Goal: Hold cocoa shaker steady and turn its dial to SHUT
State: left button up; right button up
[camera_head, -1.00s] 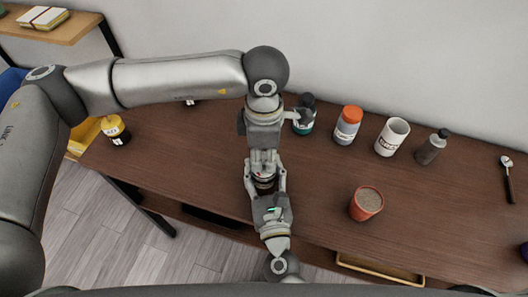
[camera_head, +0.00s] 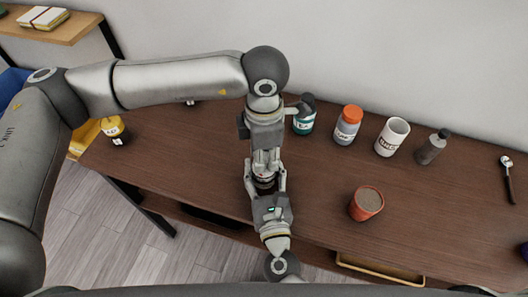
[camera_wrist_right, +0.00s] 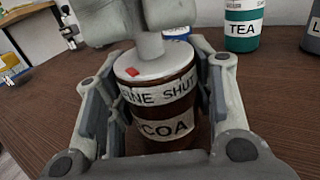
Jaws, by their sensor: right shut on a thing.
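The cocoa shaker (camera_wrist_right: 165,128), a brown jar with a COCOA label, stands upright between the fingers of my right gripper (camera_wrist_right: 155,115) in the right wrist view. My right gripper is shut on its sides. Its grey dial (camera_wrist_right: 152,66) has a red mark, which sits above the FINE end of the band; SHUT is to the right. A grey stem rises from the dial. My left gripper (camera_head: 265,163) is above the shaker in the head view, its fingers at the stem. Whether they are closed on it is hidden. In the head view the shaker (camera_head: 264,184) is mostly covered.
A teal TEA jar (camera_head: 304,122), an orange-lidded jar (camera_head: 346,130), a white mug (camera_head: 391,139) and a grey bottle (camera_head: 432,149) stand along the back. A red-brown pot (camera_head: 367,204) is at the right. A yellow-lidded jar (camera_head: 112,128) is at the left.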

pick_arm(q)
jog(key=o, duration=0.4)
jog(key=shift+r, duration=0.15)
notch_tip(320, 180, up, 12)
dwell(0.3)
pick_arm(e)
jog(key=o, duration=1.2)
jog(key=shift+c, duration=0.2)
